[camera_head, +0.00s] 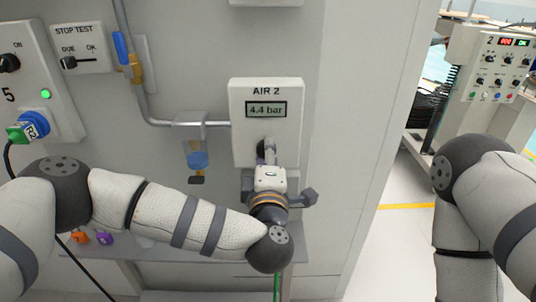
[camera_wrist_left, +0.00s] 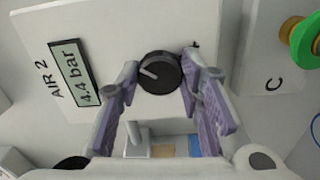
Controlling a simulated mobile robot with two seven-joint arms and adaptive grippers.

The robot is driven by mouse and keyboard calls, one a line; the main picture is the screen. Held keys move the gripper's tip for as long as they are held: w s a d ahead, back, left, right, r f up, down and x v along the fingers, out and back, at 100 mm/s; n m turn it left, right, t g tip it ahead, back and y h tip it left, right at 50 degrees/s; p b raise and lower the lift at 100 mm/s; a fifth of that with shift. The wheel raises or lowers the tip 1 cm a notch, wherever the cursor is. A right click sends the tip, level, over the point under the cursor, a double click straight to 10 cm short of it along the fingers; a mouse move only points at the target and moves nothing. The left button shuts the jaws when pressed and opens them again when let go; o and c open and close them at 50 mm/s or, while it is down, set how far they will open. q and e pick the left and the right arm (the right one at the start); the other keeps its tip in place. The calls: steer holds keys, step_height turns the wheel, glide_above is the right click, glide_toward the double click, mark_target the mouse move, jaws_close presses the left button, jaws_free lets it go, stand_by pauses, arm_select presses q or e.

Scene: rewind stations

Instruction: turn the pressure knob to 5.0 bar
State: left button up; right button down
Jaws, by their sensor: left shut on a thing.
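The pressure knob (camera_wrist_left: 160,73) is a round black dial with a white pointer line, on the white AIR 2 panel (camera_head: 240,92). In the wrist view the pointer is toward the display side of the panel. The display (camera_head: 266,109) reads 4.4 bar, and it also shows in the wrist view (camera_wrist_left: 75,73). My left gripper (camera_wrist_left: 160,70) is shut on the knob, one purple-padded finger on each side. In the head view the gripper (camera_head: 268,155) hides most of the knob. My right gripper is out of view; only my right arm shows.
Left of the panel are a pipe with a blue-handled valve (camera_head: 121,47), a blue filter bowl (camera_head: 197,160) and a STOP TEST switch plate (camera_head: 84,47). A control cabinet (camera_head: 490,75) stands at the back right.

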arm_select(q)
steer(key=shift+m, duration=0.3)
steer(key=o, duration=1.2)
steer(key=shift+c, duration=0.2)
steer(key=s, duration=1.2)
